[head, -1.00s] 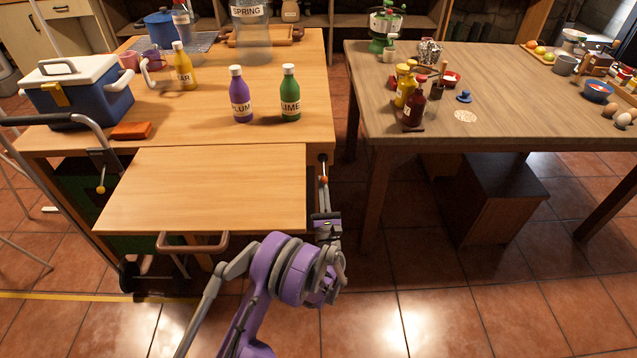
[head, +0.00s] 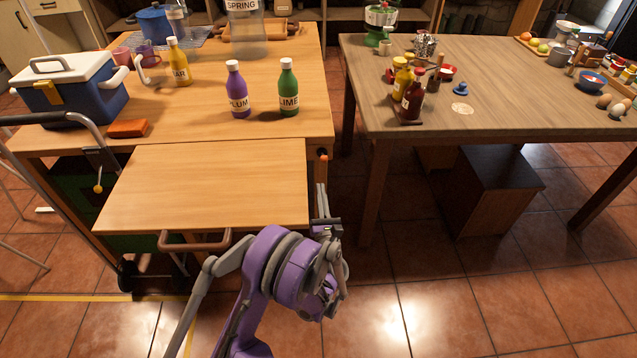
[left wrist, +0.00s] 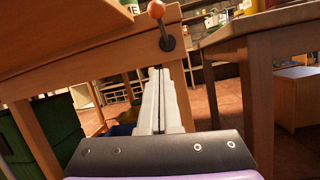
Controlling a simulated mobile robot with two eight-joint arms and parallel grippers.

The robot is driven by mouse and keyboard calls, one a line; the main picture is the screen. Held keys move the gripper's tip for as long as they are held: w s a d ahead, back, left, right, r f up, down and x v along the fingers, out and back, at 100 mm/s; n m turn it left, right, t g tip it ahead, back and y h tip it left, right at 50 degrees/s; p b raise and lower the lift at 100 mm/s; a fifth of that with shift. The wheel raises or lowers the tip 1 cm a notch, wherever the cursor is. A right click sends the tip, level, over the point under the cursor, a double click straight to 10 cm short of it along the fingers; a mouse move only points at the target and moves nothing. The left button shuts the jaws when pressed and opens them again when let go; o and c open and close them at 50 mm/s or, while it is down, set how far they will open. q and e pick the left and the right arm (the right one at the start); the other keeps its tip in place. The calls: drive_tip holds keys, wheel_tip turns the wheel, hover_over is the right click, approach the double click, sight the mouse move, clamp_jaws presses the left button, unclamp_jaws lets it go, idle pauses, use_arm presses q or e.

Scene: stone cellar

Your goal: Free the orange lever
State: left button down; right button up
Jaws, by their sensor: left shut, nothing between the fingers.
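The orange lever (head: 322,155) sits at the right front corner of the left wooden table in the head view. In the left wrist view its orange knob (left wrist: 157,9) tops a dark stem, pointing up from a dark pivot on the wooden table frame. My left gripper (head: 321,188) is just in front of and below the lever in the head view. In the left wrist view its fingers (left wrist: 160,72) are together and empty, with their tips just below the pivot; I cannot tell whether they touch it. My right gripper is out of view.
A wooden board (head: 205,185) with a brown handle (head: 195,242) extends from the left table's front. Plum (head: 239,92) and lime (head: 288,90) bottles stand on that table. The right table (head: 500,80) stands across a narrow floor gap.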

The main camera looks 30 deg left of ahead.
use_arm(q)
drive_tip(key=s+d, duration=0.3)
drive_tip(key=s, duration=0.2)
drive_tip(key=shift+d, duration=0.35)
drive_tip(key=shift+w+r, duration=0.1)
drive_tip(key=shift+r, duration=0.05)
